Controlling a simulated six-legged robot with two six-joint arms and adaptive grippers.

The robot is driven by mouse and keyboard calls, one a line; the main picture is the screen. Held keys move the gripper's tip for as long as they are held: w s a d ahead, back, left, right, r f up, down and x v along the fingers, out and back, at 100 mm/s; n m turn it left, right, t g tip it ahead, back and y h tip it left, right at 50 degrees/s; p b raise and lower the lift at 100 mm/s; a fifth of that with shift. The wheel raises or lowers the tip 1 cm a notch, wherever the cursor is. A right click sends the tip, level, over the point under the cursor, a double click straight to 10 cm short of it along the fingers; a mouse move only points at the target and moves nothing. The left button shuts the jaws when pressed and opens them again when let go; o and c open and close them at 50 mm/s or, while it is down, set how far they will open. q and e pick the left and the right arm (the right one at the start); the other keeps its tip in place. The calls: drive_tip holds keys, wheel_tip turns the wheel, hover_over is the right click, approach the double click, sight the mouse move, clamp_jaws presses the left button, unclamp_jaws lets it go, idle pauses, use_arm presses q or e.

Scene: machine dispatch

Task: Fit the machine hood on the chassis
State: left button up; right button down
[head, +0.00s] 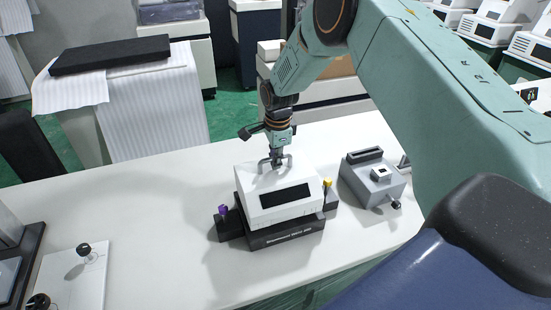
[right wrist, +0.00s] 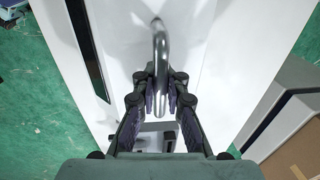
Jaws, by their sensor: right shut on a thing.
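The machine hood (head: 276,200) is a white box with a dark window on its front and a metal handle on top. It sits over the black chassis (head: 285,235) on the white table, and I cannot tell whether it is fully seated. A purple knob (head: 223,211) and a yellow knob (head: 327,183) show at the chassis's left and right. My right gripper (head: 277,160) is above the hood, shut on its handle. In the right wrist view the fingers close around the metal handle (right wrist: 160,60), with the white hood top below. My left gripper is not in view.
A grey device (head: 374,180) with a small lever stands right of the chassis on the white table (head: 160,225). A white board with black knobs (head: 75,275) lies at the left front. The table between them is clear.

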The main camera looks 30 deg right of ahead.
sight(277, 172)
drive_tip(key=shift+w+f+b, duration=0.1)
drive_tip(key=shift+f+b, duration=0.3)
drive_tip(key=shift+f, duration=0.55)
drive_tip(key=c, duration=1.3)
unclamp_jaws()
drive_tip(key=shift+f, duration=0.1)
drive_tip(key=shift+r, duration=0.55)
wheel_tip(277, 172, up, 11)
drive_tip(key=s, duration=0.1)
drive_tip(key=shift+s, duration=0.2)
drive_tip(key=shift+a, duration=0.1)
